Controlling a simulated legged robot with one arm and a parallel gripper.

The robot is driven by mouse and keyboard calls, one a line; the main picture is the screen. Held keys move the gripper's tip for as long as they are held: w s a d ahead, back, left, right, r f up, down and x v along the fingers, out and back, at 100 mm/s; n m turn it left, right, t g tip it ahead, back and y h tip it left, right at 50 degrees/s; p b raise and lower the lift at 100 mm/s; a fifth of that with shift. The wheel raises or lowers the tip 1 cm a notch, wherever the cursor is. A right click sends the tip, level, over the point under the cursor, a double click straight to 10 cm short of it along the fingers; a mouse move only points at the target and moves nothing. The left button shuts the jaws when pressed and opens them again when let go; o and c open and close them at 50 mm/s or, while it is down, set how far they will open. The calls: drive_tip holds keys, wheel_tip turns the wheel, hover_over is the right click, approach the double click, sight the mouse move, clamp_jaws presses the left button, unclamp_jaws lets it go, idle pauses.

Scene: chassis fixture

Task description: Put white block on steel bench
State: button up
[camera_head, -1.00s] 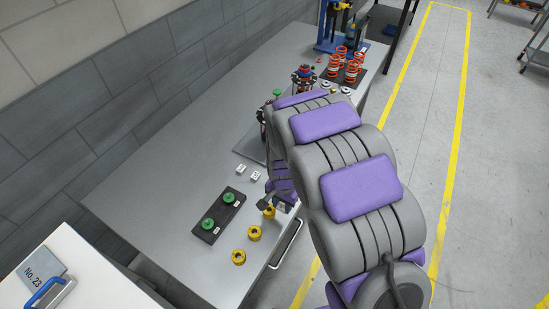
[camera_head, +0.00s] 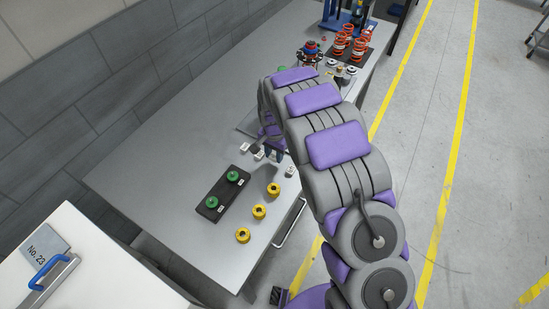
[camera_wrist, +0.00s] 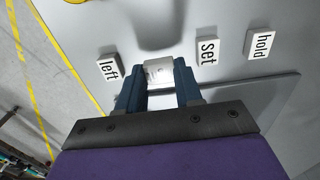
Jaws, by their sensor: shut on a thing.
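My gripper (camera_wrist: 158,82) is shut on a white block (camera_wrist: 158,71) in the wrist view, with one dark blue finger on each side of it. The block is close to the steel bench (camera_wrist: 220,25); I cannot tell whether it touches. In the head view my gripper (camera_head: 272,150) is over the near part of the steel bench (camera_head: 165,150), partly hidden by my arm.
A black tray (camera_head: 222,198) with green knobs and several yellow rings (camera_head: 259,211) lie nearer. Orange springs (camera_head: 357,50) stand far off. The bench's left side is clear.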

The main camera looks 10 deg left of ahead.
sight(274, 156)
wheel_tip(274, 156, down, 3)
drive_tip(key=shift+a+r, duration=0.15)
drive_tip(key=shift+r, duration=0.05)
drive_tip(key=shift+f, duration=0.15)
drive_tip(key=shift+d, duration=0.55)
drive_tip(key=o, duration=1.1)
drive_tip(key=shift+a, duration=0.45)
drive_tip(key=shift+d, duration=0.3)
wheel_tip(274, 156, up, 12)
drive_tip(key=p, duration=0.1)
